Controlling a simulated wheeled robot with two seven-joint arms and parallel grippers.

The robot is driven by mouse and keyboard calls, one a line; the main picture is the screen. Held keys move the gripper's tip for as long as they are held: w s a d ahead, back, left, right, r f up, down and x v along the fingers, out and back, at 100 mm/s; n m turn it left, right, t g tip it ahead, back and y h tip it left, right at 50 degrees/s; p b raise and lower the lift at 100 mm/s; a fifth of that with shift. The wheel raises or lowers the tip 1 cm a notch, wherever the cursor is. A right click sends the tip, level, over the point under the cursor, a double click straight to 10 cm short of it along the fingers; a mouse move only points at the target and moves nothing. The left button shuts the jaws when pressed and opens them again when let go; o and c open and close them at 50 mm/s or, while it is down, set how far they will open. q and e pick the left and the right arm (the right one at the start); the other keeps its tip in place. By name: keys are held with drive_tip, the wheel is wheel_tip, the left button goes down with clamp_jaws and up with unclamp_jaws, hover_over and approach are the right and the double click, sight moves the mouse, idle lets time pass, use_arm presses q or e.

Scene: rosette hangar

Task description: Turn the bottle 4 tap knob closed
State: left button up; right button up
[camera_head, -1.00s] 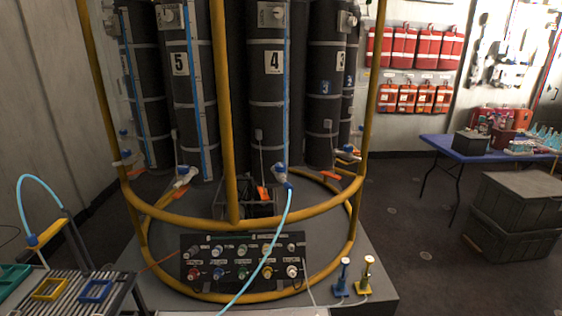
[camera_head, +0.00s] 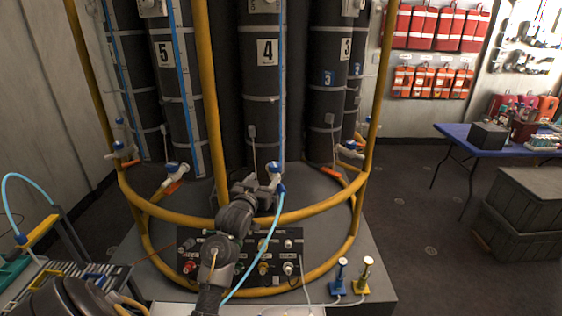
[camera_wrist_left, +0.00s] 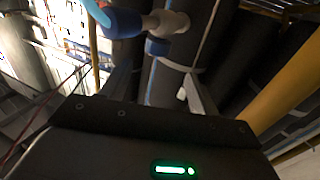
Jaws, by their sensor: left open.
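Bottle 4 (camera_head: 264,85) is a tall dark cylinder with a "4" label, standing behind the yellow rail. Its tap (camera_head: 273,174) is white and blue, low at its front, with a light blue hose (camera_head: 262,240) hanging from it. My left gripper (camera_head: 259,187) is open, just left of and close to this tap, and partly covers the area beside it. In the left wrist view, the two fingers (camera_wrist_left: 160,78) are apart with nothing between them. The blue and whitish tap (camera_wrist_left: 165,23) shows beyond the fingertips. I cannot tell whether a finger touches it. My right gripper is out of view.
Yellow rails (camera_head: 300,212) curve around the bottles, and one upright stands left of bottle 4. A control panel (camera_head: 290,262) with several knobs sits below, partly behind my left arm. Bottle 5 (camera_head: 165,60) has its own tap to the left. Two small stands (camera_head: 363,277) are at lower right.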

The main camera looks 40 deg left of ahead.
sight(277, 163)
use_arm(q)
drive_tip(key=x, duration=0.2)
drive_tip(key=p+x, duration=0.1)
drive_tip(key=x, duration=0.2)
drive_tip(key=shift+d+r, duration=0.1)
drive_tip(key=shift+d, duration=0.15)
drive_tip(key=p+x, duration=0.1)
drive_tip(key=x, duration=0.3)
drive_tip(key=shift+w+a, duration=0.1)
drive_tip(key=shift+w, duration=0.3)
drive_tip(key=shift+w+a, duration=0.25)
drive_tip(key=shift+w, duration=0.4)
drive_tip(key=shift+w+a+f, duration=0.1)
drive_tip(key=shift+w+f, duration=0.15)
drive_tip(key=shift+w, duration=0.15)
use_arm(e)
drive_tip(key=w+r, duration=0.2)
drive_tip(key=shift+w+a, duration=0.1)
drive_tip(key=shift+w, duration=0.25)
use_arm(q)
drive_tip(key=shift+s, duration=0.1)
drive_tip(key=shift+c, duration=0.3)
drive_tip(key=c, duration=0.9)
